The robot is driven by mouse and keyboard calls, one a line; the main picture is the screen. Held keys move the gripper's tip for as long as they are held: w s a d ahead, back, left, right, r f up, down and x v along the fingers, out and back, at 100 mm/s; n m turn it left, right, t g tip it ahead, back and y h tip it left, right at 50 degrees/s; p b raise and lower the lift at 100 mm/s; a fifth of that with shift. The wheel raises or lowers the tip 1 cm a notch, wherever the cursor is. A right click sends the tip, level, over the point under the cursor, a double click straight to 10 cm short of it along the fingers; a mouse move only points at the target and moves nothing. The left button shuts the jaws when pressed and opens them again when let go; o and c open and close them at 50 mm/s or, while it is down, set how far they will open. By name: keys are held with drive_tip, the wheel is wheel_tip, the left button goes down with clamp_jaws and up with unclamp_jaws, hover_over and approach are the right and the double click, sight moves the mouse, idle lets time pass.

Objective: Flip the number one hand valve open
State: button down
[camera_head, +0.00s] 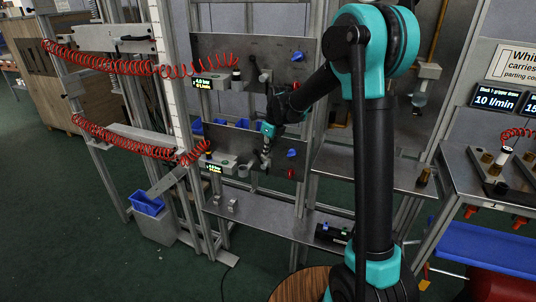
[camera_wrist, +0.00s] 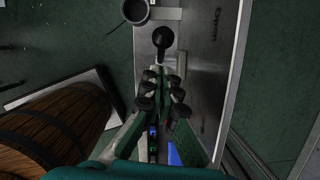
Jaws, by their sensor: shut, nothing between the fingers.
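My gripper (camera_wrist: 161,84) is shut and empty in the wrist view, its two fingers close together. Just beyond its tips stands a black ball-ended lever (camera_wrist: 162,38) on a small metal mount, apparently a hand valve's handle; I cannot tell whether the fingertips touch it. In the head view my gripper (camera_head: 266,150) is in front of the lower metal panel (camera_head: 229,137), and my wrist hides part of this panel. I cannot read which valve is number one.
Blue knobs sit on the upper panel (camera_head: 298,56) and lower panel (camera_head: 291,153). Red coiled hoses (camera_head: 120,149) hang to the left. A metal shelf (camera_head: 275,219) runs below the panels. A wooden barrel (camera_wrist: 50,125) stands left of my gripper in the wrist view.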

drive_tip(key=shift+r, duration=0.8)
drive_tip(key=v, duration=0.8)
idle(0.4)
drive_tip(key=shift+s, duration=0.15)
